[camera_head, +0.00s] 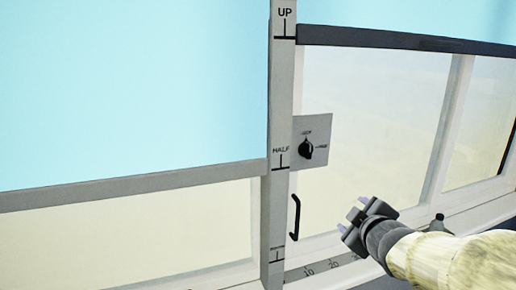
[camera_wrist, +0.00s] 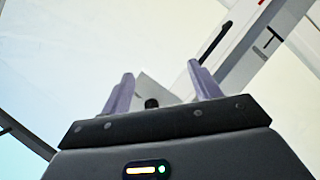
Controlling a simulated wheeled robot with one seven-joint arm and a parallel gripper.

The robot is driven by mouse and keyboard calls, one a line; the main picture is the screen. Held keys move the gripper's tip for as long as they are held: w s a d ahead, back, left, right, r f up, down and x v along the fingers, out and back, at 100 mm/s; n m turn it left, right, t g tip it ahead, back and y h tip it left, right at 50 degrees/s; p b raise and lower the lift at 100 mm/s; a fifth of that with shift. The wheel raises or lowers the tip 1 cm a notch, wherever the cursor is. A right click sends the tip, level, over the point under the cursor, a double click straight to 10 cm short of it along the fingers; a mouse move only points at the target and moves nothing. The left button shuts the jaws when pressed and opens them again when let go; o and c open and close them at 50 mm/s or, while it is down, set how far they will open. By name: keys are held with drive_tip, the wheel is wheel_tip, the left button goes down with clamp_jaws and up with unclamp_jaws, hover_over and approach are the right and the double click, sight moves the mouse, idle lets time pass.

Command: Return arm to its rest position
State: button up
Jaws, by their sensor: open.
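My gripper (camera_head: 358,215) is at the lower right of the head view, below and to the right of the switch plate. It also shows in the wrist view (camera_wrist: 160,95), with its two fingers apart and nothing between them in its grip. The black rotary knob (camera_head: 306,151) sits on a grey square plate (camera_head: 322,128) beside the window post. In the wrist view the dark knob (camera_wrist: 151,103) and pale plate (camera_wrist: 160,88) show beyond the fingers, partly hidden by the gripper.
A grey post (camera_head: 281,90) marked UP and HALF stands left of the plate. A black handle (camera_head: 295,217) juts out below the plate. Clear space lies between gripper and plate.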

drive_tip(key=s+a+f+m+g+p, duration=0.2)
drive_tip(key=s+a+f+m+g, duration=0.2)
drive_tip(key=s+f, duration=0.3)
drive_tip(key=s+a+f+m+g+p, duration=0.3)
drive_tip(key=s+f+m+g, duration=0.3)
drive_tip(key=s+f+g, duration=0.1)
drive_tip(key=shift+s+a+f, duration=0.35)
drive_tip(key=shift+s+f, duration=0.2)
drive_tip(key=shift+s, duration=0.1)
drive_tip(key=shift+w, duration=0.1)
idle(1.0)
